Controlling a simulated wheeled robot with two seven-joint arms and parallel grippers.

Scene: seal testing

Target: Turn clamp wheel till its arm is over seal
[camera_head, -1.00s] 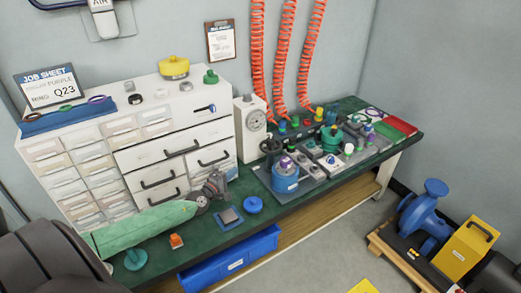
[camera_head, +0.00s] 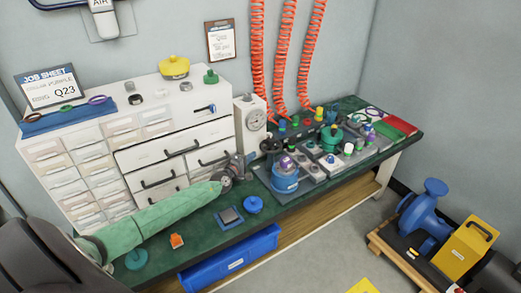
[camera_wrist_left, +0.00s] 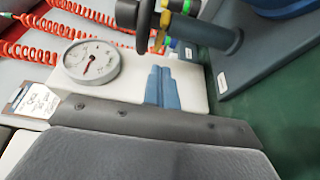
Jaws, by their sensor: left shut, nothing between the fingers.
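The black clamp wheel (camera_head: 271,146) stands on the test bench beside a blue cylindrical body (camera_head: 285,183). A purple ring (camera_head: 286,161), perhaps the seal, shows on top of that body. The clamp arm is too small to make out clearly. My left gripper (camera_head: 246,163) is shut and empty, just left of the wheel and apart from it. In the left wrist view its closed blue-grey fingers (camera_wrist_left: 161,86) point toward the dark wheel (camera_wrist_left: 128,13), which is on a grey post (camera_wrist_left: 215,38). My right gripper is not seen.
A white box with a dial gauge (camera_head: 251,125) stands close behind my left gripper. A blue round cap (camera_head: 252,204) and a grey square pad (camera_head: 229,217) lie on the green bench in front. More fixtures (camera_head: 330,140) stand to the right.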

